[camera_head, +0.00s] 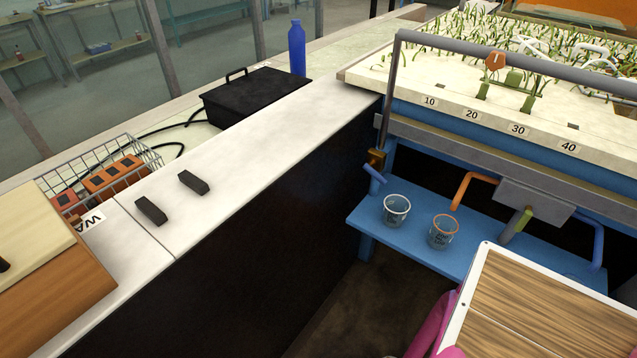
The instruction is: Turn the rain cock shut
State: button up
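A grey pipe (391,95) rises at the left end of the planted tray and bends over above the plants. Low on its upright part sits a small brass valve body (376,159), which looks like the rain cock. A short blue lever (375,174) sticks out below the brass body and slants down to the right, at an angle to the upright pipe. My gripper is not in view.
A blue shelf (410,247) below the tray holds two clear cups (396,210) (443,232). An orange bent pipe (466,186) and a grey box (535,199) are to their right. A white-edged wooden panel (540,315) fills the lower right. A white ledge (240,150) runs along the left.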

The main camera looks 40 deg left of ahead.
aim_at(368, 167)
jog(key=u, duration=1.35)
